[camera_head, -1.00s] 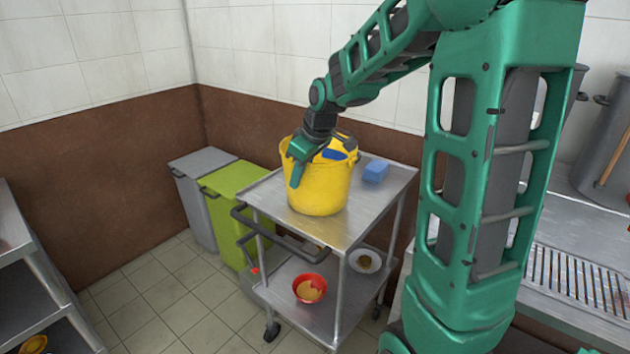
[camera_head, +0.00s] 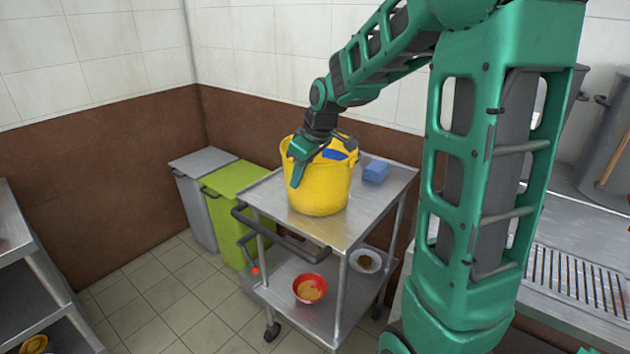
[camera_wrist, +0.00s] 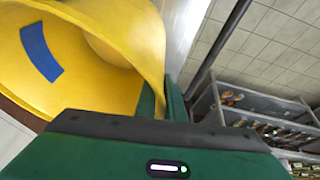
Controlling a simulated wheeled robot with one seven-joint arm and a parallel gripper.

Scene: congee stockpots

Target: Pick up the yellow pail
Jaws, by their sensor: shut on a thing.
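The yellow pail (camera_head: 322,190) stands upright on the top shelf of a steel cart. A blue thing (camera_head: 334,154) shows inside its mouth. My gripper (camera_head: 297,174) reaches down at the pail's left rim and is shut on its wall. In the wrist view the pail (camera_wrist: 110,30) fills the upper left, and its wall runs down between the green fingers of my gripper (camera_wrist: 162,102). A blue patch (camera_wrist: 41,52) shows inside the pail. The pail's base appears to be at the cart top; I cannot tell if there is a small gap.
The steel cart (camera_head: 372,207) also bears a blue block (camera_head: 375,171) right of the pail. Grey (camera_head: 192,200) and green (camera_head: 228,190) bins stand left. Brown-and-white walls are behind.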

